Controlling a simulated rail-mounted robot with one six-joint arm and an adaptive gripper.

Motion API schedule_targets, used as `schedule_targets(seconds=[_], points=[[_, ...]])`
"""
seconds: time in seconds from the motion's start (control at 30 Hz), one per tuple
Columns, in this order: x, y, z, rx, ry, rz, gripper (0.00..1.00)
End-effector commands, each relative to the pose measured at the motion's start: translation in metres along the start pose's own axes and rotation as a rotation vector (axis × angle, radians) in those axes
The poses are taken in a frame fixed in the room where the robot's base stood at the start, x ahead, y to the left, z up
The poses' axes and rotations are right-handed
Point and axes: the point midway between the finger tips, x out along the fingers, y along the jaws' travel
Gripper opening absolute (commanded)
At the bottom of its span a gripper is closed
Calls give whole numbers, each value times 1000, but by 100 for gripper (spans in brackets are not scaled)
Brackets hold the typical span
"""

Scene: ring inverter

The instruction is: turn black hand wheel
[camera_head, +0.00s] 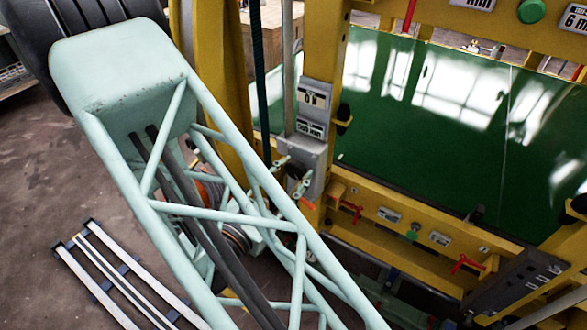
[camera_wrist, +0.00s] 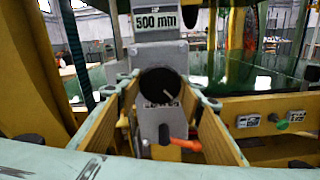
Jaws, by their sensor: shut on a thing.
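The black hand wheel (camera_wrist: 160,83) is a dark round knob with a light mark on its face, mounted on a grey metal block under a "500 mm" label (camera_wrist: 157,20). My gripper (camera_wrist: 160,89) has its two yellow-padded fingers on the left and right sides of the wheel, shut on it. In the head view my gripper (camera_head: 294,174) is at the grey block (camera_head: 310,150) on the yellow post. The wheel is small and dark between the fingertips there. My pale green lattice arm covers much of the left side.
An orange-red handle (camera_wrist: 186,144) sits just below the wheel, between the fingers. A yellow frame with a large green panel (camera_head: 440,120) stands to the right. Red handles (camera_head: 466,263) stick out from its lower beam. Pale rails (camera_head: 115,275) lie on the floor at left.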

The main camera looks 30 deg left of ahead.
Motion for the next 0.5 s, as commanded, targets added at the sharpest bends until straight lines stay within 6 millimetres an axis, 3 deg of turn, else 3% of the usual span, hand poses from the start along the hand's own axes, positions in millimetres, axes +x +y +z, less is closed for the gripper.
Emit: schedule_targets(seconds=[0.5], points=[[0, -1, 2, -434, 0, 0, 24]])
